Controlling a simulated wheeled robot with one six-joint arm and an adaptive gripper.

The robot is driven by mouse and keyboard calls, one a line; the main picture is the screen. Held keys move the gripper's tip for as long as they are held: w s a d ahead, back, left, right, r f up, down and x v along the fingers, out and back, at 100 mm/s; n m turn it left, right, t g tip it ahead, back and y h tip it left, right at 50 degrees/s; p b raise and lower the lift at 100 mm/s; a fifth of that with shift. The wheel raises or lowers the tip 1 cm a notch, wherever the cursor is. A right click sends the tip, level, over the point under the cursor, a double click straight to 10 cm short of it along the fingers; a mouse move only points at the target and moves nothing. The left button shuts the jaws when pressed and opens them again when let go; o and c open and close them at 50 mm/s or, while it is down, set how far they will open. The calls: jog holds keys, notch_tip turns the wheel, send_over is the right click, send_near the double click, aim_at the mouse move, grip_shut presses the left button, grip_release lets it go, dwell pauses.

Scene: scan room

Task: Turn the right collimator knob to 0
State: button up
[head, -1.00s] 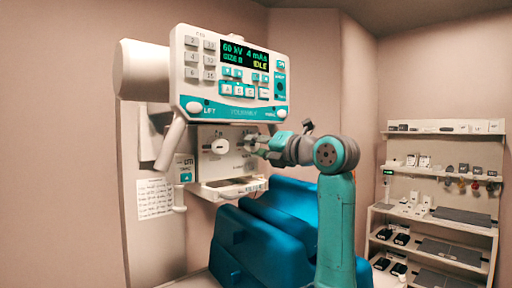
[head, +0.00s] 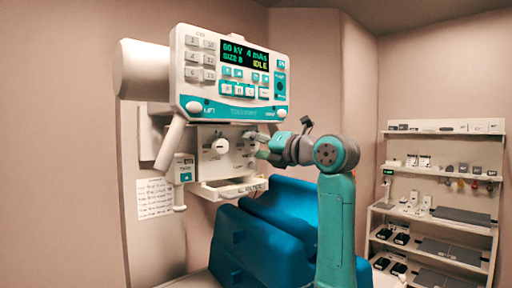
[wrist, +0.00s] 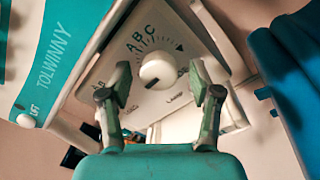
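The white collimator panel (head: 208,168) sits under the control console. Its left round knob (head: 221,146) shows clear of my gripper in the head view. My gripper (head: 255,138) is at the right part of the panel and covers the right knob there. In the wrist view a round white knob (wrist: 157,71) with a short dark mark on its lower side lies between my two open fingers, with gaps on both sides. A tick scale with the letters A, B, C and a dark wedge curves above it. I cannot read a 0.
The console (head: 235,75) overhangs the panel and reads 60 kV, 4 mAs, IDLE. A white tray ledge (head: 225,191) is below the panel. A blue padded seat (head: 255,245) stands beneath my arm. Shelves (head: 440,210) with small items stand at the right.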

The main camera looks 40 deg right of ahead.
jog(key=s, duration=1.2)
jog(key=shift+d+f, duration=0.15)
jog(key=shift+d, duration=0.3)
